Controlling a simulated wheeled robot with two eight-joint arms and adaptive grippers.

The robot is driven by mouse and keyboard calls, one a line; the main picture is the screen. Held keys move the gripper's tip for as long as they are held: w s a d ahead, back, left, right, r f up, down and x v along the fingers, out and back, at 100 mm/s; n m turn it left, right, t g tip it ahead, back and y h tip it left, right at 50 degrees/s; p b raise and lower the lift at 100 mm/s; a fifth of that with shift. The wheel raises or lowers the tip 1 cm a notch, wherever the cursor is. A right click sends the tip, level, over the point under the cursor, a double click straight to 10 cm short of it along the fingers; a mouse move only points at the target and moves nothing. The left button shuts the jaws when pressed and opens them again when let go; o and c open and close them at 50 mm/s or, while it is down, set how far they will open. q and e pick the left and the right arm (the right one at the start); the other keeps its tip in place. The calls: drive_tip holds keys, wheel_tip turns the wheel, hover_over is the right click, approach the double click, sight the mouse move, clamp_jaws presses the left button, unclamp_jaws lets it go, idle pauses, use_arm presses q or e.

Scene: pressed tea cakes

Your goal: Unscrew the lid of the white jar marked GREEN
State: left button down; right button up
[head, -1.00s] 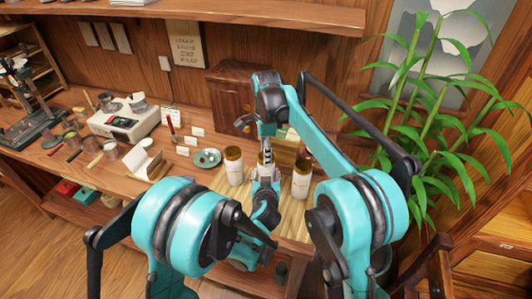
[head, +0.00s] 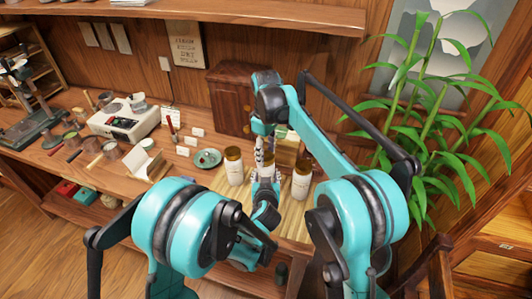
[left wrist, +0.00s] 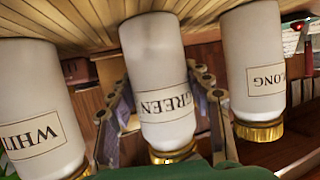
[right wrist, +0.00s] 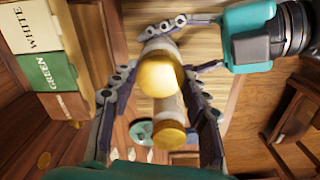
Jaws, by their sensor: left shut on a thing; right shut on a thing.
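The white jar marked GREEN (left wrist: 165,75) stands in the middle of the left wrist view, which is upside down. My left gripper (left wrist: 165,105) is shut on its body, one finger on each side. In the right wrist view the jar's gold lid (right wrist: 160,75) sits between the fingers of my right gripper (right wrist: 161,82), which is shut on it from above. Whether the lid has lifted off the jar cannot be told. In the head view my right gripper (head: 264,150) is above my left gripper (head: 266,180), and together they mostly hide the jar.
A jar marked WHITE (left wrist: 38,105) and one whose label ends in LONG (left wrist: 250,65) stand close on either side. Colored compartments labeled WHITE and GREEN (right wrist: 55,70) are behind. A saucer (head: 207,158), a scale (head: 125,118) and a plant (head: 430,110) are farther off.

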sight(266, 156)
drive_tip(key=n, duration=1.1)
drive_tip(key=shift+n, duration=0.4)
drive_tip(key=n, duration=0.4)
drive_tip(key=shift+n, duration=0.3)
drive_tip(key=shift+r, duration=0.15)
drive_tip(key=shift+r, duration=1)
drive_tip(key=shift+r, duration=2)
use_arm(q)
drive_tip(key=c, duration=0.6)
unclamp_jaws()
